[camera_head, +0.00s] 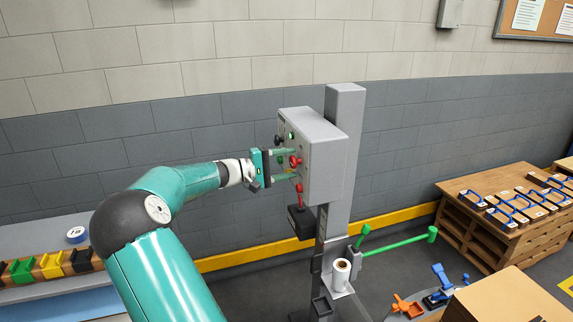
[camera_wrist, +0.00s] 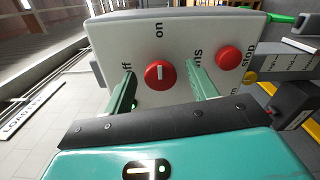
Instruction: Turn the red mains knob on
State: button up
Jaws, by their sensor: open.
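My gripper (camera_wrist: 161,70) is open, with one green finger on each side of the knob. I cannot tell whether the fingers touch it. In the head view my gripper (camera_head: 287,165) reaches the box (camera_head: 325,155) from the left, around a red control (camera_head: 295,161).
A red stop button (camera_wrist: 229,58) is right of the knob, outside the fingers. Below the box's face, a red-handled lever (camera_head: 299,194) rises near a black block (camera_head: 301,222). A grey post (camera_head: 346,120) backs the box. A pallet table (camera_head: 480,230) stands at right.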

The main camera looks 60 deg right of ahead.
jog(key=v, duration=1.3)
jog(key=shift+w+a, duration=0.25)
jog(key=shift+w, duration=0.05)
jog(key=s+a+f+n+t+y, duration=0.1)
jog(key=a+f+t+y, duration=0.3)
jog(key=a, duration=0.5)
jog(key=s+a+f+n+t+y, duration=0.1)
jog(key=a+n+t+y, duration=0.15)
jog(key=a+t, duration=0.5)
jog(key=s+a+r+n+t+y, duration=0.1)
jog(key=s+a+t+y, duration=0.1)
jog(key=a, duration=0.8)
jog(key=s+a+r+n+t+y, duration=0.1)
jog(key=s+a, duration=0.3)
jog(key=a, duration=0.6)
jog(key=s+a+r+n+t+y, duration=0.1)
jog(key=s+a+t+y, duration=0.1)
jog(key=a, duration=0.9)
jog(key=shift+s+t+y, duration=0.4)
jog(key=shift+t+y, duration=0.25)
jog(key=shift+t, duration=0.3)
